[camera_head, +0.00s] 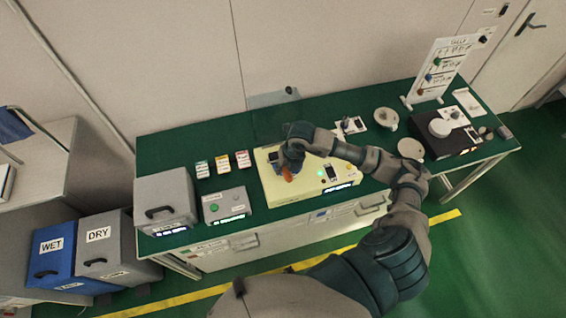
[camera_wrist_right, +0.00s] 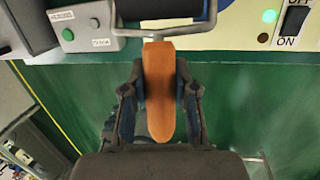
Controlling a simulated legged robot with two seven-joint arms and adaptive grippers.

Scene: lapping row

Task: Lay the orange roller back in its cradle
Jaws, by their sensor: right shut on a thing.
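My right gripper (camera_head: 289,167) is low over the cream machine (camera_head: 312,190) on the green bench. In the right wrist view its two fingers (camera_wrist_right: 159,95) are shut on the orange handle of the roller (camera_wrist_right: 158,88). The handle points back toward my palm; a metal frame and a dark cylinder (camera_wrist_right: 160,9) are at its far end, cut by the top edge. In the head view only a small orange part (camera_head: 288,175) shows below the gripper. I cannot make out a cradle for certain. My left gripper is not in view.
A grey box with a green button (camera_head: 226,206) and a grey bin (camera_head: 166,200) stand left of the machine, with several small cards behind. A white board with coloured items (camera_head: 441,70) and a black machine (camera_head: 445,140) stand at the right. Bare green bench lies behind the cards.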

